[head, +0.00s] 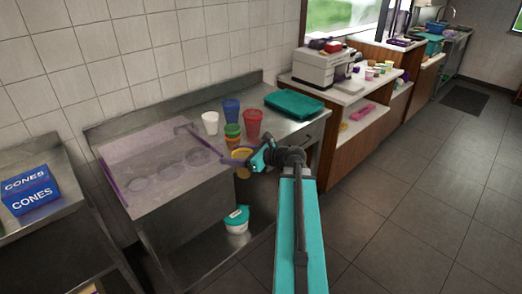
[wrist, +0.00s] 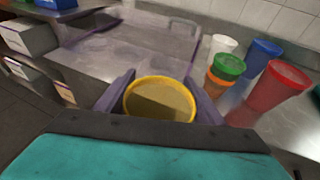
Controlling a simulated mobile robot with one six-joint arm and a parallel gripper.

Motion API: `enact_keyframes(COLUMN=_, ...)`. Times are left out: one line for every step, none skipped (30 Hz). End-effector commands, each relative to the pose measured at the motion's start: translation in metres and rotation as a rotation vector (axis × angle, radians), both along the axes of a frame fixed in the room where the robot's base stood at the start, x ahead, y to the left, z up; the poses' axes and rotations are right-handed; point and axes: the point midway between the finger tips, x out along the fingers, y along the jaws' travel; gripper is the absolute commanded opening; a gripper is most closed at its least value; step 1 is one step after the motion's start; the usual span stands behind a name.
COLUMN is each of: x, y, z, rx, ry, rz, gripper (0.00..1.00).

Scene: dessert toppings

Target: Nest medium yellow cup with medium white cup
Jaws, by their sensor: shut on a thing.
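A yellow cup (head: 242,154) is held in my gripper (head: 252,160) at the counter's front edge. In the wrist view the yellow cup (wrist: 160,101) is between the two purple fingers of my gripper (wrist: 160,92), with its open rim facing the camera. The gripper is shut on it. A white cup (head: 210,122) stands upright on the metal counter, back and left of the gripper. It also shows in the wrist view (wrist: 222,45), apart from the yellow cup. The yellow cup's lower part is hidden in the wrist view.
Beside the white cup stand a blue cup (head: 231,110), a red cup (head: 253,124) and a green cup (head: 233,130) stacked with an orange one. A clear purple-edged cover (head: 150,150) is at left. A teal tray (head: 294,104) lies at right.

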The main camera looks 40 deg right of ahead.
Motion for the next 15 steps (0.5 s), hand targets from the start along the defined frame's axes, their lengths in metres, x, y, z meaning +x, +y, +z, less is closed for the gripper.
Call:
enact_keyframes(x=0.008, y=0.020, z=-0.001, rx=0.001, ry=0.000, rz=0.039, gripper=0.41)
enact_keyframes(x=0.011, y=0.030, z=-0.002, rx=0.001, ry=0.000, rz=0.058, gripper=0.41)
enact_keyframes(x=0.016, y=0.044, z=-0.002, rx=0.000, ry=0.000, rz=0.085, gripper=0.41)
enact_keyframes(x=0.019, y=0.054, z=-0.003, rx=0.001, ry=-0.001, rz=0.103, gripper=0.41)
enact_keyframes(x=0.023, y=0.064, z=-0.003, rx=0.001, ry=-0.001, rz=0.123, gripper=0.41)
enact_keyframes(x=0.027, y=0.077, z=-0.004, rx=0.001, ry=-0.001, rz=0.149, gripper=0.41)
enact_keyframes(x=0.029, y=0.088, z=-0.005, rx=0.001, ry=-0.001, rz=0.170, gripper=0.41)
enact_keyframes(x=0.032, y=0.098, z=-0.005, rx=0.002, ry=-0.001, rz=0.188, gripper=0.41)
enact_keyframes(x=0.035, y=0.112, z=-0.006, rx=0.003, ry=-0.001, rz=0.216, gripper=0.41)
enact_keyframes(x=0.037, y=0.122, z=-0.006, rx=0.003, ry=-0.002, rz=0.235, gripper=0.41)
enact_keyframes(x=0.039, y=0.133, z=-0.007, rx=0.002, ry=-0.002, rz=0.255, gripper=0.41)
enact_keyframes(x=0.042, y=0.146, z=-0.007, rx=0.002, ry=-0.003, rz=0.280, gripper=0.41)
enact_keyframes(x=0.043, y=0.157, z=-0.008, rx=0.002, ry=-0.003, rz=0.301, gripper=0.41)
enact_keyframes(x=0.045, y=0.167, z=-0.008, rx=0.002, ry=-0.003, rz=0.320, gripper=0.41)
enact_keyframes(x=0.046, y=0.181, z=-0.009, rx=0.003, ry=-0.004, rz=0.346, gripper=0.41)
